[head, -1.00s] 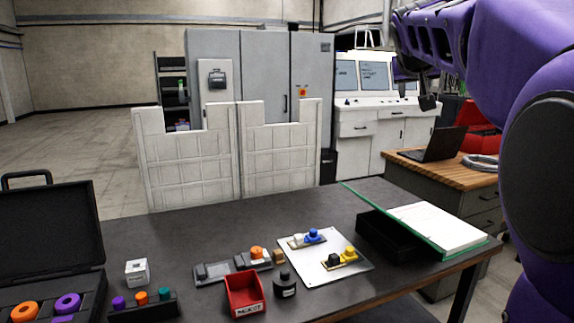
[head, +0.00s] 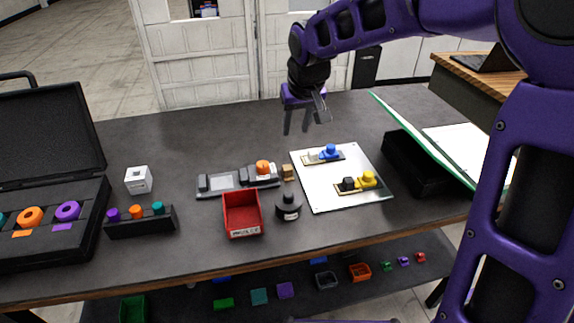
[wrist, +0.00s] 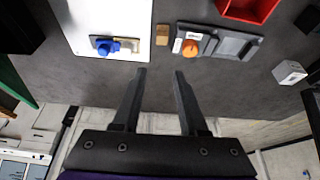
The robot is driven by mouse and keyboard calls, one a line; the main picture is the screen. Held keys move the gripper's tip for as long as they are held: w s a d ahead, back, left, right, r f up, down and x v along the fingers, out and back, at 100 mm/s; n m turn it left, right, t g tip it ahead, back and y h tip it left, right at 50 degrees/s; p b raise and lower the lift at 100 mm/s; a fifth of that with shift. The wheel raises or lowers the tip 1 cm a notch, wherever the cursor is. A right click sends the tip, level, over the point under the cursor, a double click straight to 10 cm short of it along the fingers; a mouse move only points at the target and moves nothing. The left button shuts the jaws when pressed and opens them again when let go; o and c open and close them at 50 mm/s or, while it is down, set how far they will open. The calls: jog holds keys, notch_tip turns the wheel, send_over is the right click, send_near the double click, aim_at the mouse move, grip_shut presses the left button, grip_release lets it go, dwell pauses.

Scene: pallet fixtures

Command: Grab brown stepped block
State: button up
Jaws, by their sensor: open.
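The brown stepped block (head: 288,172) is small and sits on the dark table between the grey fixture (head: 222,181) and the white board (head: 330,199). It also shows in the wrist view (wrist: 162,35), near the top middle, beyond my fingertips and roughly in line with the space between them. My gripper (head: 296,130) is open and empty, above the table on the far side of the block. Both fingers show apart in the wrist view (wrist: 160,74). The block's steps are too small to make out clearly.
The grey fixture bears an orange knob (head: 263,167) close to the block. The board carries blue (head: 330,152) and yellow (head: 368,180) pieces. A red bin (head: 242,213) and a dark round weight (head: 288,207) stand in front. The table's far middle is clear.

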send_over(288, 167)
jog(key=s, duration=0.2)
jog(key=f, duration=1.1)
jog(key=shift+w+d+f, duration=0.1)
jog(key=shift+w+d, duration=0.1)
jog(key=shift+d, duration=0.05)
jog(key=x, duration=0.3)
jog(key=s+b+x, duration=0.1)
jog(key=x, duration=0.1)
jog(key=shift+f, duration=0.25)
jog(key=shift+d, duration=0.1)
grip_shut()
